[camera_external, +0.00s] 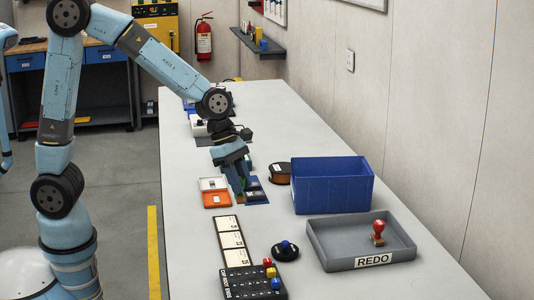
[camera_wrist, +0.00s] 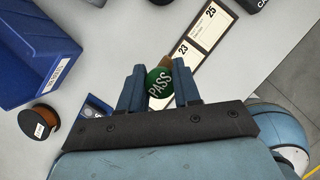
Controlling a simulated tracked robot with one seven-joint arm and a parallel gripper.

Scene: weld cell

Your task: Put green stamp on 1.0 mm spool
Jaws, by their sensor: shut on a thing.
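My gripper (camera_external: 238,188) is low over the middle of the bench in the external view. In the wrist view my gripper (camera_wrist: 160,88) is shut on the green stamp (camera_wrist: 158,82), whose round green top reads PASS. I cannot make out the stamp in the external view. A spool (camera_external: 279,173) of copper-coloured wire with dark flanges lies on the bench to the right of my gripper, beside the blue bin. The spool also shows at the lower left of the wrist view (camera_wrist: 39,122), apart from the stamp. Its white label is too small to read.
The blue bin (camera_external: 333,190) stands right of the spool. A grey REDO tray (camera_external: 330,250) holds a red stamp (camera_external: 378,232). Orange (camera_external: 216,200) and blue (camera_external: 257,198) pads lie near my gripper. Numbered cards (camera_external: 231,245), a black rack (camera_external: 245,285) and a round black pad (camera_external: 285,253) are in front.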

